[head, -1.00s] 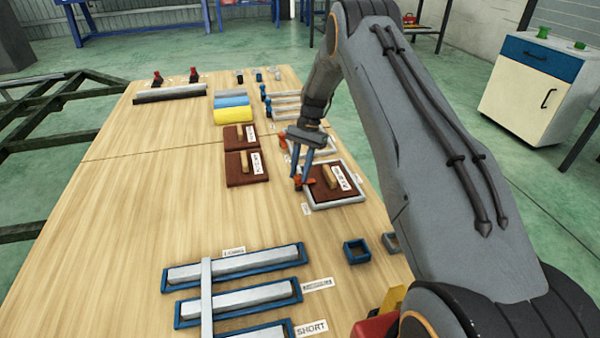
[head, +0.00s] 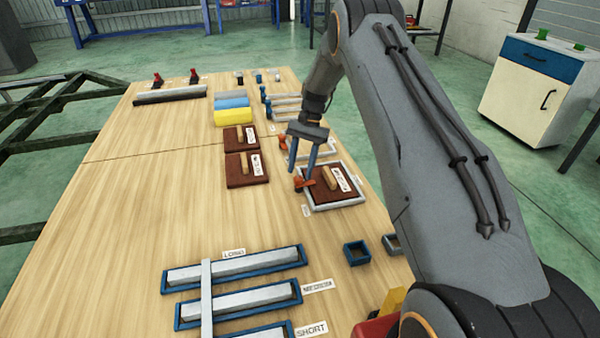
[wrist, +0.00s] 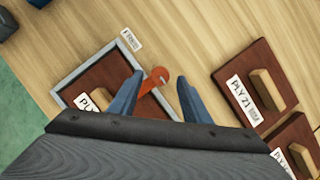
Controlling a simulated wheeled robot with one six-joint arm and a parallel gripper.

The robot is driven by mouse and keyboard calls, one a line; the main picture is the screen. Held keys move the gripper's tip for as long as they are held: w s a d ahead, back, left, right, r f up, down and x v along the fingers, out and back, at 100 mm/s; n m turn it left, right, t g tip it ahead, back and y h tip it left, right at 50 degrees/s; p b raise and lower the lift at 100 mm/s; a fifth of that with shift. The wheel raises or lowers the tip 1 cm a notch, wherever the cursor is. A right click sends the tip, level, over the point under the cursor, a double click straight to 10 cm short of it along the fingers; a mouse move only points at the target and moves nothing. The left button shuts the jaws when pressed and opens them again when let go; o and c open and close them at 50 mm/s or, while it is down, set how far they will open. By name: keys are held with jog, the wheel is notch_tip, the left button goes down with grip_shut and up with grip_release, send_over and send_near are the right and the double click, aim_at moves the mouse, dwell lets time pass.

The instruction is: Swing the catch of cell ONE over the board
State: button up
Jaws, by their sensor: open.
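The nearer grey frame (head: 336,205) holds a dark brown board (head: 350,191) with a wooden grip and white label. The arm's tip is partly hidden by a finger. My gripper (head: 301,174) is open just above the catch; in the wrist view my gripper's fingers (wrist: 158,84) straddle it.
A second grey frame (head: 325,148) with another orange catch (head: 283,139) lies behind. Two brown boards (head: 245,169) with grips lie to the left. Two small square frames (head: 357,253) and long blue trays (head: 236,267) are in front. The table's left middle is clear.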

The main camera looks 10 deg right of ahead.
jog(key=v, duration=0.5)
jog(key=shift+d+r, duration=0.1)
jog(key=shift+r, duration=0.2)
